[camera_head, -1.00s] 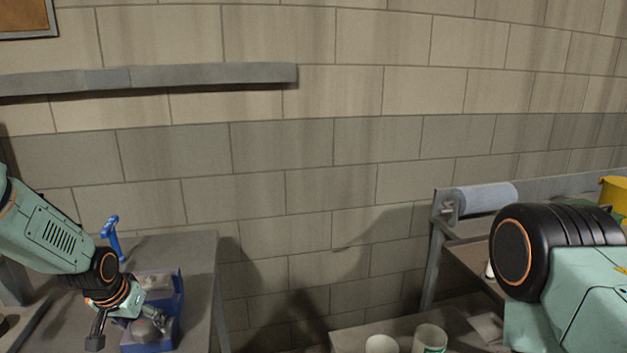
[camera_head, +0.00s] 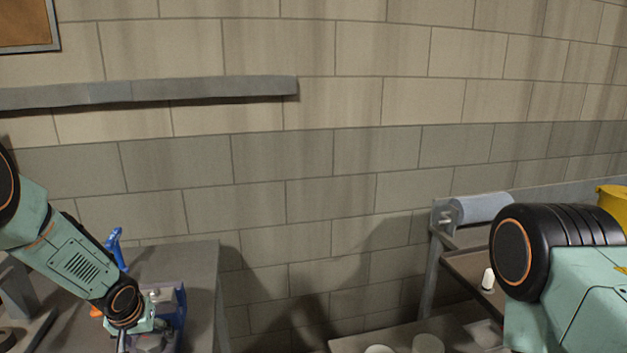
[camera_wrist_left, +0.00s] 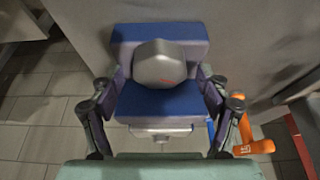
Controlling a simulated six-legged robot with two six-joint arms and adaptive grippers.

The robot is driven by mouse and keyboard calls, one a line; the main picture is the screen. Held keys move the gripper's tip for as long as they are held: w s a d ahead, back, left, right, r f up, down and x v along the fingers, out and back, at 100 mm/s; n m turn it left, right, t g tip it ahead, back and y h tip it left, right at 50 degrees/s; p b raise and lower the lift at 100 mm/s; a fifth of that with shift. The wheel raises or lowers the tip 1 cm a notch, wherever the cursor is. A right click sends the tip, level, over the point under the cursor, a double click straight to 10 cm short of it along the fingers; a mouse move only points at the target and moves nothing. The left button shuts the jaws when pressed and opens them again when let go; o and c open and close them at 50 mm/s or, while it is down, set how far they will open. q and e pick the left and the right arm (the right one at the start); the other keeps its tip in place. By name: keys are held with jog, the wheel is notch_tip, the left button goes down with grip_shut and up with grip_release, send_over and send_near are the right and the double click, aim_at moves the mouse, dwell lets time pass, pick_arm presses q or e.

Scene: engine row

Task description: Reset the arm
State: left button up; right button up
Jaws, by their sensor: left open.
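My left arm comes in from the left in the head view. Its gripper (camera_head: 138,340) is low over the near part of a blue bin-like object (camera_head: 178,315) on the left bench, and the bottom edge cuts it off. In the left wrist view my left gripper (camera_wrist_left: 165,84) is open, its two fingers apart on either side of the blue object (camera_wrist_left: 160,34). A grey rounded item (camera_wrist_left: 160,65) sits in that object, between the fingers. I cannot tell whether the fingers touch anything. My right arm shows at the right; its gripper is out of view.
A blue-handled tool (camera_head: 115,248) stands on the left bench (camera_head: 200,265). An orange-handled item (camera_wrist_left: 254,147) shows beside the right finger. At right are a blue roll (camera_head: 482,207), a yellow container (camera_head: 612,203), a small white bottle (camera_head: 488,279) and cups (camera_head: 428,344). A gap separates the benches.

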pick_arm(q)
jog(key=shift+w+d+f+n+y+b, duration=0.15)
jog(key=shift+f+n+y+b, duration=0.15)
jog(key=shift+n+b, duration=0.6)
jog(key=shift+r+n+b, duration=0.15)
jog(key=shift+n+b, duration=0.3)
jog(key=shift+n, duration=0.15)
jog(key=shift+r+y, duration=0.3)
jog(key=shift+s+d+r+g, duration=0.15)
jog(key=shift+s+r, duration=0.15)
jog(key=shift+r, duration=0.3)
jog(key=shift+s+d+r+g, duration=0.15)
jog(key=shift+s+r, duration=0.15)
jog(key=shift+r, duration=0.25)
